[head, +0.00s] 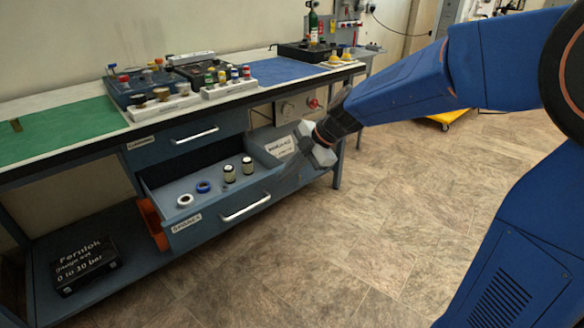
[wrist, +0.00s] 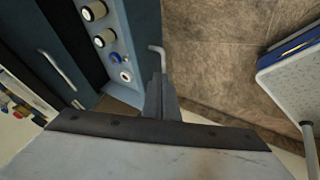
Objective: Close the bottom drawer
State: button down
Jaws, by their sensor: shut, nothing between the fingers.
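The bottom drawer (head: 190,236) of the blue bench is pulled out. It has a silver bar handle (head: 245,208) on its front. White and blue rings and two dark, light-banded cylinders lie inside it. The drawer also shows at the upper middle of the wrist view (wrist: 147,25), with its handle (wrist: 156,49) beyond the fingers. My gripper (head: 277,188) is shut and empty, near the right end of the drawer front. In the wrist view its shut fingers (wrist: 159,85) point toward the handle; I cannot tell whether they touch the drawer.
The upper drawer (head: 185,139) is shut above. A black case (head: 85,264) lies on the lower shelf, and an orange object (head: 151,223) is beside the open drawer. The tiled floor (head: 290,265) in front is clear.

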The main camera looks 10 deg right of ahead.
aim_at(258, 188)
jog(key=shift+w+a+f, duration=0.7)
jog(key=shift+a+f, duration=0.05)
jog(key=shift+a, duration=0.15)
jog(key=shift+w+a+f, duration=0.75)
jog(key=shift+a, duration=0.2)
jog(key=shift+w+a+f, duration=0.7)
jog(key=shift+a+f, duration=0.05)
jog(key=shift+a, duration=0.15)
jog(key=w+a, duration=0.7)
jog(key=w, duration=0.4)
jog(key=w+a, duration=0.7)
jog(key=w, duration=0.3)
jog(key=shift+w+a, duration=0.35)
